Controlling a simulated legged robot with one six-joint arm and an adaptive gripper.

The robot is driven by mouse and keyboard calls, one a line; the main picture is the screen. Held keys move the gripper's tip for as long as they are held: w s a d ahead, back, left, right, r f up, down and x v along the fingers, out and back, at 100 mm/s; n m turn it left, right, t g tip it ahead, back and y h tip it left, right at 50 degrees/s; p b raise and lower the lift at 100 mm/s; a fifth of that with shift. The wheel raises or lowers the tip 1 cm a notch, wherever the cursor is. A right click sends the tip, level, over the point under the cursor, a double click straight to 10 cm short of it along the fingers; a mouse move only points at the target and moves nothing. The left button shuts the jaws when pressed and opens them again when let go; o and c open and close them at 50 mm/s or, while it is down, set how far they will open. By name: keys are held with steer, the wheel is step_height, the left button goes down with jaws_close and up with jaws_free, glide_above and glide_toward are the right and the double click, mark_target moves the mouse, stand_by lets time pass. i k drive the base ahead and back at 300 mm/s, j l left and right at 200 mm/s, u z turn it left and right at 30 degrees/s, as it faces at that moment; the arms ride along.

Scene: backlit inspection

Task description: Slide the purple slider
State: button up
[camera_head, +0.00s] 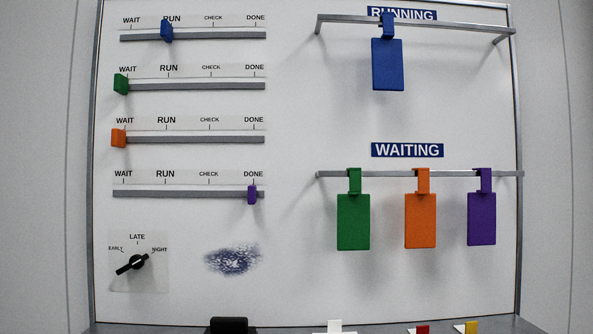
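The purple slider (252,195) is a small block on the lowest of the slider tracks (180,194) on the left of the white board. It sits at the right end of its track, under the DONE mark. The track is labelled WAIT, RUN, CHECK and DONE from left to right. My gripper does not show in the head view.
Blue (166,31), green (121,84) and orange (119,138) sliders sit on the tracks above. A black dial (137,262) is below. A blue tag (388,65) hangs under RUNNING; green (353,222), orange (420,221) and purple (481,219) tags hang under WAITING. Both rails project.

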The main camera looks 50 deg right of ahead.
mark_target(251, 189)
steer(key=z, duration=1.4)
